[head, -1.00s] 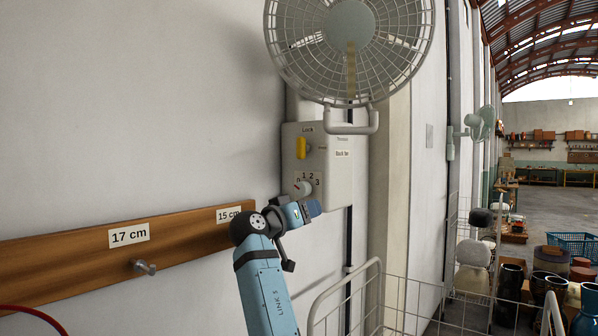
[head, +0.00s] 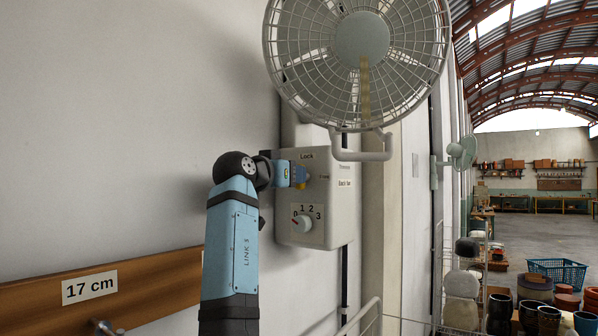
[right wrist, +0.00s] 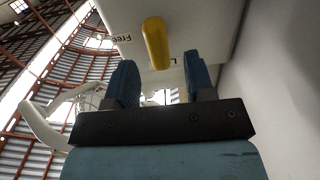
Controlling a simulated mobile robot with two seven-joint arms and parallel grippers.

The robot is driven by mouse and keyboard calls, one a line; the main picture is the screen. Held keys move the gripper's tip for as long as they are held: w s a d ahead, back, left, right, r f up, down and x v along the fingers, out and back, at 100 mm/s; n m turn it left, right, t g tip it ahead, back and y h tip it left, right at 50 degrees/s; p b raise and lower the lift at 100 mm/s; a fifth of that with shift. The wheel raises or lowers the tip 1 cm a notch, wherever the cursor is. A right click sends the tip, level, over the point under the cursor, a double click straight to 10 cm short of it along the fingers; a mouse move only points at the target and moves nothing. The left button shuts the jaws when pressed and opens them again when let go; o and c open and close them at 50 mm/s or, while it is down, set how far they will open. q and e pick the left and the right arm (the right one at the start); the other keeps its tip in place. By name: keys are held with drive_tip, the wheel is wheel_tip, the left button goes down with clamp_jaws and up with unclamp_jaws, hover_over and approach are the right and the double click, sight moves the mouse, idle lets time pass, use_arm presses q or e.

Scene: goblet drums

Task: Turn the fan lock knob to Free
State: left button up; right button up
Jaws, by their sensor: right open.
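The yellow fan lock knob (right wrist: 155,42) is on the front of the pale control box (head: 329,215) under the fan. In the right wrist view, its near end points toward a partly hidden label starting with L, and the Free label (right wrist: 122,38) is to its left. In the head view the knob is mostly hidden by my right gripper (head: 298,175), below the Lock label. My right gripper is open; in the right wrist view its two fingers (right wrist: 160,78) are either side of the knob's line, with the knob beyond the tips. My left gripper is not in view.
A white wall fan (head: 360,60) hangs just above the box. A 0 to 3 speed dial (head: 302,223) sits below the knob. A wooden rail (head: 150,290) runs along the wall at lower left. A wire rack (head: 375,318) stands at the bottom.

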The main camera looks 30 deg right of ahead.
drive_tip(key=x, duration=0.3)
drive_tip(key=shift+d+r+p, duration=0.15)
drive_tip(key=shift+d+p, duration=0.15)
drive_tip(key=shift+w+d, duration=0.25)
drive_tip(key=shift+d, duration=0.1)
drive_tip(key=shift+c, duration=0.2)
clamp_jaws()
